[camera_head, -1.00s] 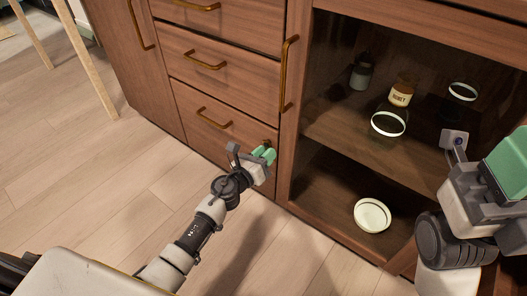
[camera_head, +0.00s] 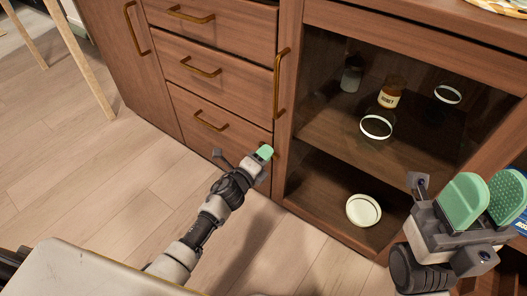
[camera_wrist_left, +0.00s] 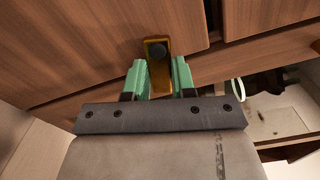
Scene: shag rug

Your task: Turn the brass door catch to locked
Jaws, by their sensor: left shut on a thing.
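The brass door catch (camera_wrist_left: 159,72) shows in the left wrist view as a short brass bar with a dark round pivot near its upper end. Its long side runs nearly up and down in that picture. My left gripper (camera_wrist_left: 160,80) has its green fingers on either side of the bar and is shut on it. In the head view my left gripper (camera_head: 265,153) is at the cabinet front, beside the glass door's lower left frame, and mostly hides the catch. My right gripper (camera_head: 488,196) is open and empty in front of the cabinet's right side.
The glass-fronted cabinet holds a honey jar (camera_head: 390,93), a dark jar (camera_head: 351,76), a white-rimmed bowl (camera_head: 376,127), another rimmed dish (camera_head: 447,94) and a pale plate (camera_head: 363,210). Drawers with brass handles (camera_head: 210,120) stand left of the door.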

